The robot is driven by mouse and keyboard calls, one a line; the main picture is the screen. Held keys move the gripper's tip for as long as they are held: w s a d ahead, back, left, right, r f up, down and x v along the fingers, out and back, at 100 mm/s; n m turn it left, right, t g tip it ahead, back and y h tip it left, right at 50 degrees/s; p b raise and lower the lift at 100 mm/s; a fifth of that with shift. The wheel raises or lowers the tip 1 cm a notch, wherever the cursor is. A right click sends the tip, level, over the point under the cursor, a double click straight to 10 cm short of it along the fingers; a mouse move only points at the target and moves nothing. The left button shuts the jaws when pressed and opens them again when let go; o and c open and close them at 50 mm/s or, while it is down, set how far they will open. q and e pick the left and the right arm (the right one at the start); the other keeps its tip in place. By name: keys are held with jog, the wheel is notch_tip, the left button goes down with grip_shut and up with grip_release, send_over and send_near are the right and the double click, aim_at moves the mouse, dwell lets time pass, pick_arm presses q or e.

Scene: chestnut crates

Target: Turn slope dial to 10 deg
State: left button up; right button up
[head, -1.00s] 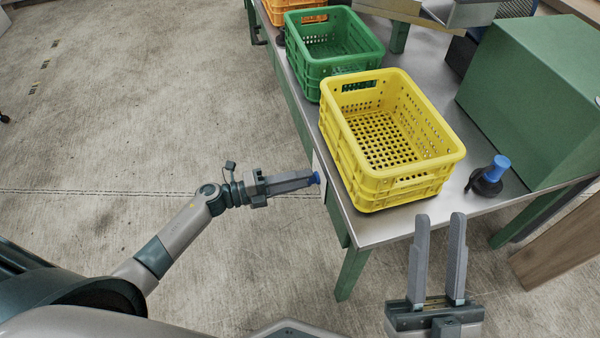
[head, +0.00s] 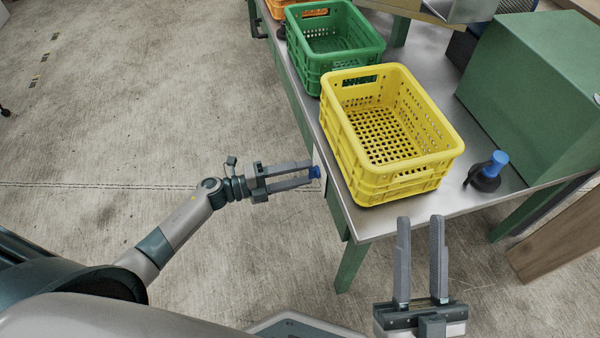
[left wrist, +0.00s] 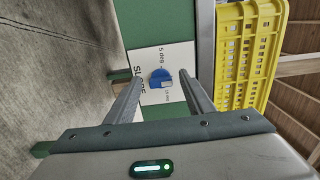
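In the left wrist view the dial (left wrist: 160,75) sits on a white plate (left wrist: 147,58) lettered "SLOPE" and "5 deg"; smaller lettering below the dial is hard to read. A pale mark shows on the dial's lower part. My left gripper (head: 312,172) is open, with its fingertips at the dial. In the left wrist view a finger stands on each side, with visible gaps. My right gripper (head: 421,220) is open and empty, near the table's front edge.
A yellow crate (head: 404,181) stands on the metal tabletop (head: 385,222), with a green crate (head: 310,67) and an orange crate behind it. A blue-topped black object (head: 487,177) and a green box (head: 535,90) are at the right.

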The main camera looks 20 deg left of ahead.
pick_arm(q)
jog(key=v, duration=1.7)
jog(key=shift+s+a+p, duration=0.2)
jog(key=shift+p, duration=0.2)
pick_arm(e)
jog(key=shift+a+f+g, duration=0.35)
jog(key=shift+f+g, duration=0.15)
jog(key=shift+f, duration=0.3)
jog(key=shift+w+f, duration=0.1)
